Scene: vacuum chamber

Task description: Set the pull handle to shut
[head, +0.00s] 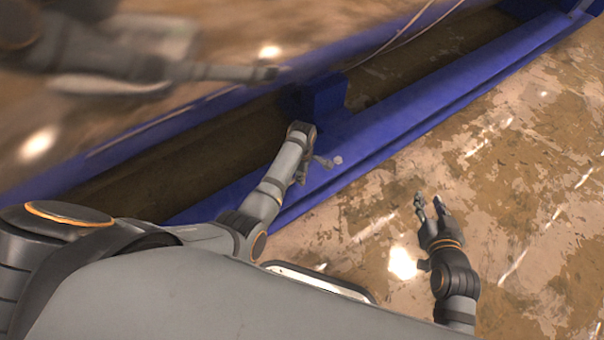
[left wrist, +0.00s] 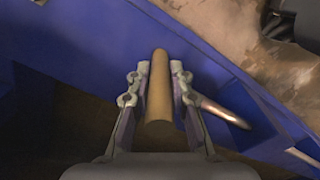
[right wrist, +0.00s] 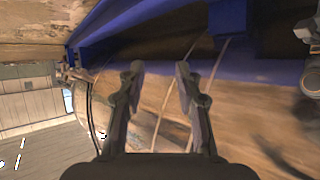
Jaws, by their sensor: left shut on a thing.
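In the left wrist view a tan, round bar, which looks like the pull handle (left wrist: 160,85), lies between the two fingers of my left gripper (left wrist: 159,88). The fingers are closed on its sides, and its far end sticks out past the tips. In the head view my left gripper (head: 325,161) is at the blue frame, and the handle cannot be made out clearly there. My right gripper (head: 431,205) is away to the right, over the brown patchy surface. In the right wrist view its fingers (right wrist: 158,80) are apart with nothing between them.
A long blue frame (head: 385,130) runs diagonally across the head view, with a dark recess behind it. A copper-coloured rod (left wrist: 225,112) is just right of my left fingers. The brown patchy surface (head: 520,180) at right is clear around my right gripper.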

